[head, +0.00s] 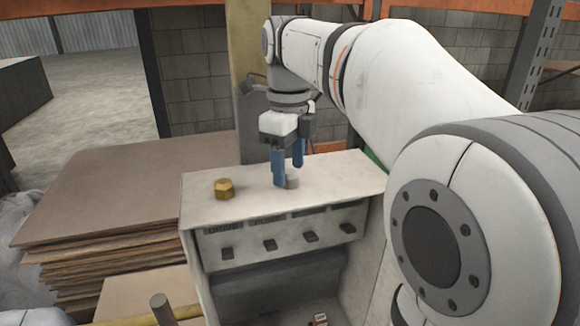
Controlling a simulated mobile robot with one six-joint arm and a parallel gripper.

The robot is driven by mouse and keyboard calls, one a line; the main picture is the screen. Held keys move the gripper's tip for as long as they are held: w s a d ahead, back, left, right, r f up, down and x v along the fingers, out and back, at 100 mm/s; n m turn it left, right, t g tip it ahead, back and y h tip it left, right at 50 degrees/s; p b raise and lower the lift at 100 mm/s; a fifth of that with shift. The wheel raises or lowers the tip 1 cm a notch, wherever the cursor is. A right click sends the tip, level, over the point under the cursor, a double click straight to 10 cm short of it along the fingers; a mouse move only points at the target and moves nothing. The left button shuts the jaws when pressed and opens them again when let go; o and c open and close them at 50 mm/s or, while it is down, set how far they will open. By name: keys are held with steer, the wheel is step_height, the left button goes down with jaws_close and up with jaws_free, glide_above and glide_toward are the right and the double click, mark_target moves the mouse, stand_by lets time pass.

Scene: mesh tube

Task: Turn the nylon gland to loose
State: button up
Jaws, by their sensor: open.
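In the head view, a pale grey gland (292,182) stands on the top of a light metal cabinet (235,205). I take it to be the nylon gland. My gripper (287,178) points down over it, with blue fingers. One finger is in front and left of the gland and hides part of it; the other is behind and to the right. The jaws are open, and I cannot tell whether either finger touches the gland. A brass hex gland (224,189) stands to the left on the same top. I cannot read the gland's setting.
The cabinet front has several dark switches (270,244) under labels. Stacked brown sheets (120,195) lie to the left. A yellow post (248,60) and a block wall (200,80) stand behind. The cabinet top between the two glands is clear.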

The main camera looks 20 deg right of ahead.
steer(key=shift+s+f, duration=0.1)
steer(key=shift+f, duration=0.55)
steer(key=c, duration=1)
steer(key=shift+o, duration=0.2)
